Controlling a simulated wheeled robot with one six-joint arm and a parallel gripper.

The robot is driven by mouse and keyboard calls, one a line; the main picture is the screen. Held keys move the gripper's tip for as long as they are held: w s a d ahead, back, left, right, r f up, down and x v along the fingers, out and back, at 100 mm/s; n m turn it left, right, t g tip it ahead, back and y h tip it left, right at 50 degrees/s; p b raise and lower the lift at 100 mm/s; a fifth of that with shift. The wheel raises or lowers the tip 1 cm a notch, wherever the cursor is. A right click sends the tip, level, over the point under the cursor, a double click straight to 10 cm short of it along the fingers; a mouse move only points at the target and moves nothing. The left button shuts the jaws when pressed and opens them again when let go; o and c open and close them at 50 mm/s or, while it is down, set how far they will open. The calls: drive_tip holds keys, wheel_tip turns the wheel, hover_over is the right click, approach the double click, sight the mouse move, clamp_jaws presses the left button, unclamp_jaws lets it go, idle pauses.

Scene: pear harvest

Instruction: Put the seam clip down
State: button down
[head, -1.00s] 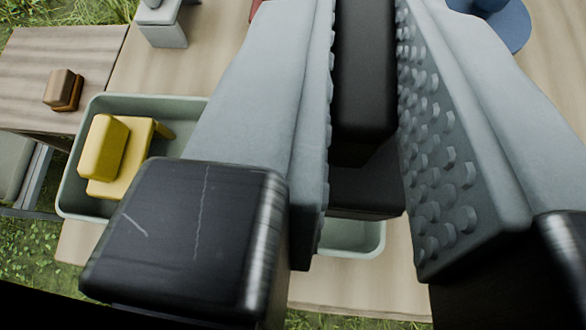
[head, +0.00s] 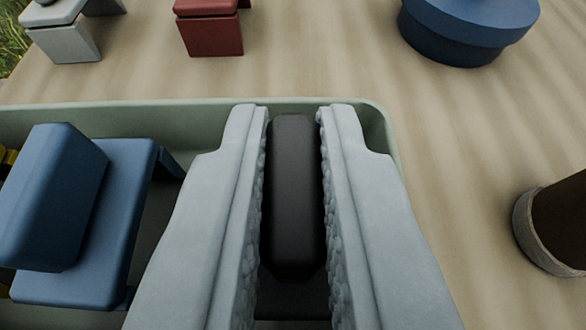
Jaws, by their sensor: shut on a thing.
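The black clip (head: 293,190), which I take to be the seam clip, is upright between the two grey studded fingers of my gripper (head: 294,112). My gripper is shut on its raised block. A darker lower part shows beneath the block, mostly hidden by the fingers. The clip is inside the outline of the pale green tray (head: 180,113), near its right end. I cannot tell whether the clip touches the tray floor.
A blue clip (head: 125,190) lies in the tray left of my gripper. A yellow piece shows at the left edge. Behind the tray are a grey clip (head: 62,40), a red clip (head: 210,30) and a blue round object (head: 465,30). A brown cup-like object (head: 555,230) stands right.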

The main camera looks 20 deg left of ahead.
drive_tip(key=shift+f, duration=0.15)
drive_tip(key=c, duration=1.4)
unclamp_jaws()
drive_tip(key=shift+c, duration=0.2)
drive_tip(key=shift+r, duration=0.2)
drive_tip(key=v, duration=1.2)
